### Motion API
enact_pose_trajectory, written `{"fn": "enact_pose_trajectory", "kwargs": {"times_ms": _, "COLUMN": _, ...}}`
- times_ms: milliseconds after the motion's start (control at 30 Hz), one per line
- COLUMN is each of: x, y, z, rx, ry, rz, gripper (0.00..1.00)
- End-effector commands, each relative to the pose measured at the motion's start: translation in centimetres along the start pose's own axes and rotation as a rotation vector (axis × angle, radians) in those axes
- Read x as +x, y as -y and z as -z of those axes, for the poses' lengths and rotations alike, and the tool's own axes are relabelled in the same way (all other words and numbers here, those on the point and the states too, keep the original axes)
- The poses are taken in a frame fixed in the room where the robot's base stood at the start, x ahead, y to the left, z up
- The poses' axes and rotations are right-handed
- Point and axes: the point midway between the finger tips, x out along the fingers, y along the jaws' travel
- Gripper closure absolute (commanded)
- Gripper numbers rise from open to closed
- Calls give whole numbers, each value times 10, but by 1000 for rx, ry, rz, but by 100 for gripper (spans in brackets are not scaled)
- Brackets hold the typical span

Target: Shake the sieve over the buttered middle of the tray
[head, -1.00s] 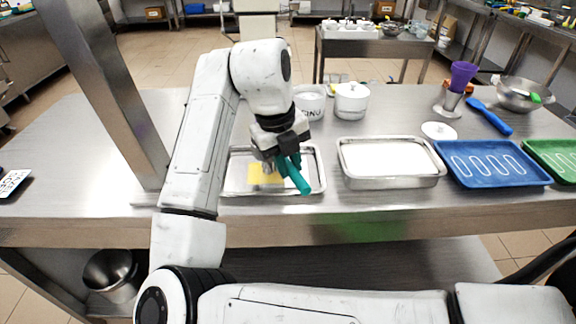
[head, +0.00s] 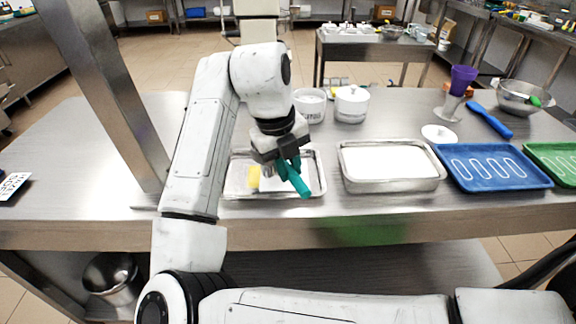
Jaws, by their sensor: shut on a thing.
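The steel tray (head: 312,190) lies on the steel table, below my gripper. A small yellow patch (head: 254,177), which looks like the butter, shows on its floor left of centre; the area to its right is partly covered from this view. My gripper (head: 288,165) is shut on the teal handle of the sieve (head: 299,184), over the tray. The handle slants down toward the tray's front right. The sieve's bowl is not clear; a greyish shape beside the yellow patch may be part of it. I cannot see any powder falling.
A second tray with white content (head: 392,185) stands to the right, then a blue tray (head: 490,184) and a green tray (head: 558,160). White pots (head: 350,108) stand behind. A steel post (head: 112,100) rises at the left.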

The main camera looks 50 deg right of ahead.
Motion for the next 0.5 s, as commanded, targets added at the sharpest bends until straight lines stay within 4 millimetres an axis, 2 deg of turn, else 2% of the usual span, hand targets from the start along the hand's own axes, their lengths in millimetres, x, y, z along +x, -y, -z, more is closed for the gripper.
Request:
{"fn": "enact_pose_trajectory", "kwargs": {"times_ms": 100, "x": -2, "y": -7, "z": 15, "rx": 0, "ry": 1, "rz": 0, "gripper": 100}}
{"fn": "enact_pose_trajectory", "kwargs": {"times_ms": 233, "x": -2, "y": -9, "z": 21, "rx": 1, "ry": 0, "rz": -1, "gripper": 100}}
{"fn": "enact_pose_trajectory", "kwargs": {"times_ms": 500, "x": 0, "y": 4, "z": -8, "rx": 0, "ry": -1, "rz": -1, "gripper": 100}}
